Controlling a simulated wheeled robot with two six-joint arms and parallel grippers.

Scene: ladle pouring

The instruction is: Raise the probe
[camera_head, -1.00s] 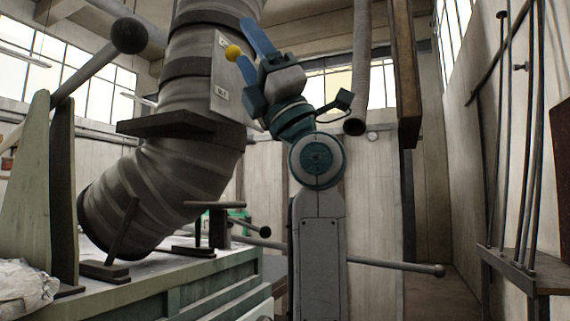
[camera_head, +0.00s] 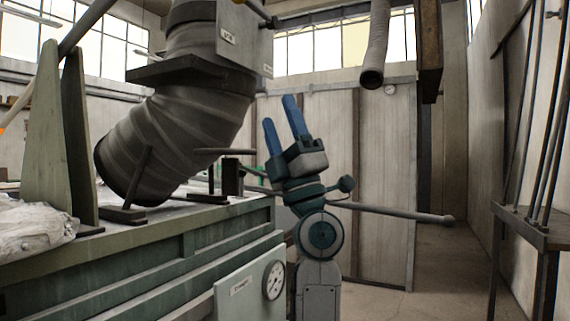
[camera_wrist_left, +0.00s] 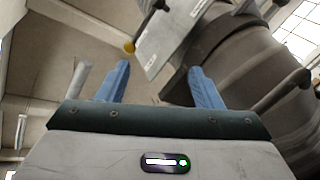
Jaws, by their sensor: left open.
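Nothing in view is plainly marked as the probe, so I cannot tell which part it is. A grey box (camera_head: 245,38) with small labels sits high on the large duct. The left wrist view shows a gap between the fingers (camera_wrist_left: 159,75). My right gripper is not in view.
The ribbed duct (camera_head: 175,135) leans over the green bench (camera_head: 150,245) at left. A long grey rod (camera_head: 395,212) shows at right of my gripper. A gauge panel (camera_head: 243,295) stands low in front. A rack table (camera_head: 520,230) is at right. Floor between is clear.

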